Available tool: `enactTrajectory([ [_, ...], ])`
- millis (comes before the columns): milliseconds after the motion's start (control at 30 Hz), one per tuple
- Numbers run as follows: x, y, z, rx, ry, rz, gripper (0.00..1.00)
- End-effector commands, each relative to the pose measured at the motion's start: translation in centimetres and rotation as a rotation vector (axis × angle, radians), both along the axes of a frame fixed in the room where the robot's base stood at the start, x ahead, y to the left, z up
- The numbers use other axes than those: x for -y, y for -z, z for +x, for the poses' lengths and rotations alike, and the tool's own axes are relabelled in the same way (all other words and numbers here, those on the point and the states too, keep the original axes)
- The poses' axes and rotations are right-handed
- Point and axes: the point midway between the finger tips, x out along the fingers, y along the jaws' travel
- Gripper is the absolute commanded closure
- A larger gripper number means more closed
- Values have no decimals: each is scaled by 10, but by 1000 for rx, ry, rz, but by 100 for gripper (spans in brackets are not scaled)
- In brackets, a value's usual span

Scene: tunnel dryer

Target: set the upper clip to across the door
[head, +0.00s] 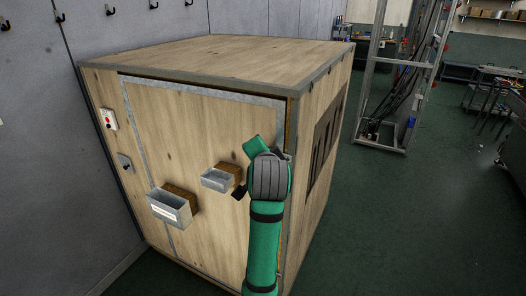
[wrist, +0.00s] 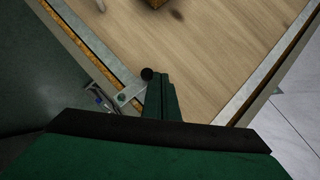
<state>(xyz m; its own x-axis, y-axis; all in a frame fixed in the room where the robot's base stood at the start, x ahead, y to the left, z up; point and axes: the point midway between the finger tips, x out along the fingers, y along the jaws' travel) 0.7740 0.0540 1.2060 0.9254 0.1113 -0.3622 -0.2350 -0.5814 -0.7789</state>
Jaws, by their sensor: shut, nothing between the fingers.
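The upper clip (wrist: 124,97) is a grey metal bar with a round black knob at its end. In the wrist view it sits at the door's edge and appears to reach from the frame over the edge strip onto the wooden door, roughly square to that edge. My fingers hide part of it. My gripper (wrist: 161,80) is shut and empty, its tips right beside the knob; I cannot tell if they touch. In the head view my green-sleeved arm covers the clip and most of my gripper. The door (head: 190,130) looks closed in its metal-edged frame.
Two small metal trays on wooden blocks, the upper one (head: 218,180) and the lower labelled one (head: 170,209), stick out from the door. A red-button switch (head: 109,118) is at left. Free floor lies right of the dryer, near a metal rack (head: 388,100).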

Motion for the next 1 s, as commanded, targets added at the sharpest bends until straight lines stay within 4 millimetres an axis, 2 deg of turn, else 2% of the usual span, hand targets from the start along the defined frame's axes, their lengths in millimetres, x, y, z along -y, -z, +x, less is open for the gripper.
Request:
enactTrajectory([
  [167, 3, -16, -2, 4, 1, 0, 100],
  [300, 8, -42, -7, 5, 1, 1, 100],
  [700, -7, -83, -70, 6, 1, 0, 100],
  [1000, -9, -94, -87, 1, 4, 0, 100],
])
